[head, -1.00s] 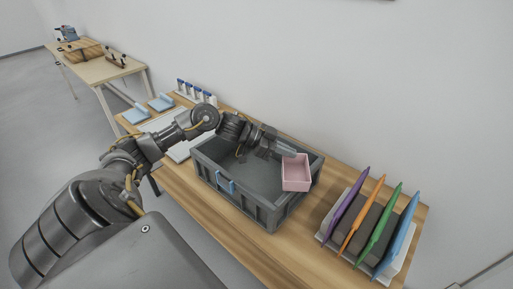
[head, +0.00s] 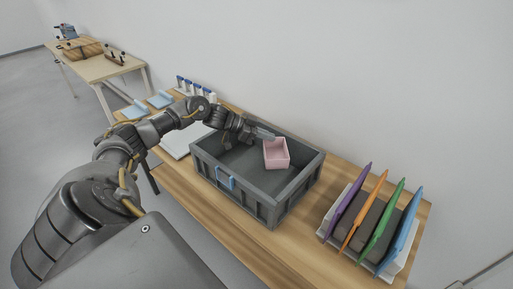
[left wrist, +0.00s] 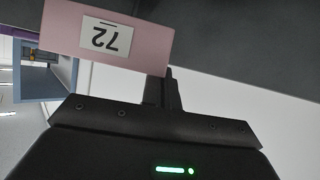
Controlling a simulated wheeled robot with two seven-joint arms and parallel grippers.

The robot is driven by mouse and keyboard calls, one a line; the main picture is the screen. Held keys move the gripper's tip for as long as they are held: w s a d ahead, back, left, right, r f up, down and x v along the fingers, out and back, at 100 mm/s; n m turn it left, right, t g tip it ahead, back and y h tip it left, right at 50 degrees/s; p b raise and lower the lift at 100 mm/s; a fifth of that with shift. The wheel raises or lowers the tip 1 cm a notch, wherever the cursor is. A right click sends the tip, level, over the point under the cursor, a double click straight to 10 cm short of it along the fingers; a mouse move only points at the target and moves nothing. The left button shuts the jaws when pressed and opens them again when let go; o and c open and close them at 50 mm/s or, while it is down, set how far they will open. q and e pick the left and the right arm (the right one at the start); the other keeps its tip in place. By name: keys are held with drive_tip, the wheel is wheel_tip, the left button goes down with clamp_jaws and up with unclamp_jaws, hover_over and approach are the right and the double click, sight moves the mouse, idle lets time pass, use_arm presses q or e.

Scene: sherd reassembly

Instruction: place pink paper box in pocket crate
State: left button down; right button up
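The pink paper box (head: 277,160) is an open-topped box that shows in the head view over the far right part of the grey pocket crate (head: 270,208). I cannot tell whether it touches the crate floor. My left gripper (head: 264,136) reaches in from the left and is shut on the box's far-left edge. In the left wrist view, the pink box (left wrist: 62,26) shows a white label with an upside-down 72, and the narrow fingers (left wrist: 162,88) meet its edge. A blue tag (head: 225,178) is on the crate's near wall. My right gripper is not in view.
To the crate's right stands a rack (head: 330,238) with purple, orange, green and blue dividers. Left of the crate are a white board (head: 180,146), light-blue trays (head: 160,99) and a row of blue-topped items (head: 197,90). Bare wooden tabletop (head: 205,212) lies in front. A wall stands behind.

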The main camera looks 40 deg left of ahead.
sight(267, 146)
use_arm(q)
wheel_tip(267, 146, down, 5)
drive_tip(key=shift+f+p, duration=0.1)
drive_tip(key=shift+p, duration=0.2)
drive_tip(key=shift+f, duration=0.7)
wheel_tip(267, 146, down, 3)
drive_tip(key=shift+f, duration=0.1)
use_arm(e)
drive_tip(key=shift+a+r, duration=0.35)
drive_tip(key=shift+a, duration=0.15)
